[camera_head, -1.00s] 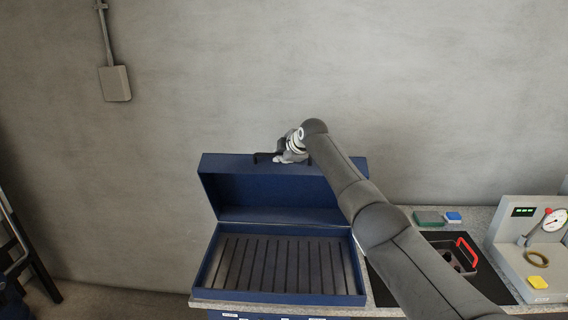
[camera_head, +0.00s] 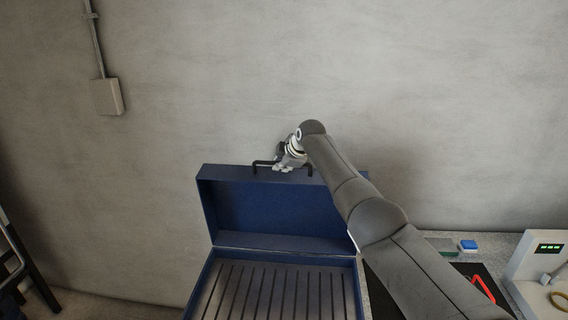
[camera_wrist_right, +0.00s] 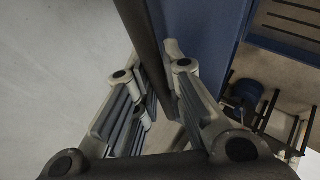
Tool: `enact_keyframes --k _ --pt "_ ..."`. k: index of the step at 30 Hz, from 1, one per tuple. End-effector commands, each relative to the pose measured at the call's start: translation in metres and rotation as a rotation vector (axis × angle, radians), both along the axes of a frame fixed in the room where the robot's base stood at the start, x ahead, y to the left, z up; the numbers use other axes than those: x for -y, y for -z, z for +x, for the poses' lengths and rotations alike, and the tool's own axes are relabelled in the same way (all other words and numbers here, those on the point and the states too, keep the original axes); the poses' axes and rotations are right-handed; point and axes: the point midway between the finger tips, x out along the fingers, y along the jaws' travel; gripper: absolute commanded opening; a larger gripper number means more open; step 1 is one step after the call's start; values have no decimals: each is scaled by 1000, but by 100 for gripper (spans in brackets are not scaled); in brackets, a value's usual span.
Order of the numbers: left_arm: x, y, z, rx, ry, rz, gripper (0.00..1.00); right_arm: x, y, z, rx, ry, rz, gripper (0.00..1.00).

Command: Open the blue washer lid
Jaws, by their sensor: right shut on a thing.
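The blue washer lid (camera_head: 262,210) stands raised, about upright, at the back of the washer. The washer's open basin (camera_head: 280,293) shows a dark slatted rack inside. A black bar handle (camera_head: 264,164) runs along the lid's top edge. My right gripper (camera_head: 286,166) is at this handle, shut on it. In the right wrist view the dark handle bar (camera_wrist_right: 140,28) passes between the fingers of my right gripper (camera_wrist_right: 160,68), with the blue lid (camera_wrist_right: 190,30) just beside it. My left gripper is in neither view.
A concrete wall (camera_head: 400,90) rises behind the washer, with a grey box (camera_head: 106,97) on it. A dark frame (camera_head: 20,265) stands at the far left.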

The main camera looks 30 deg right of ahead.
Motion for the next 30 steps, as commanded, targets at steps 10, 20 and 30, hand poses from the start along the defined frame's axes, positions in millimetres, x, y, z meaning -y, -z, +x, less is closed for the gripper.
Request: enact_keyframes --k 10,20,30 --pt "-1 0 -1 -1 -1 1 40 0 4 -1 -9 -1 -3 21" --pt "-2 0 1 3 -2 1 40 0 0 -2 -4 -1 -2 21" --pt "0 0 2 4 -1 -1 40 1 -16 -18 -1 -2 -3 21"
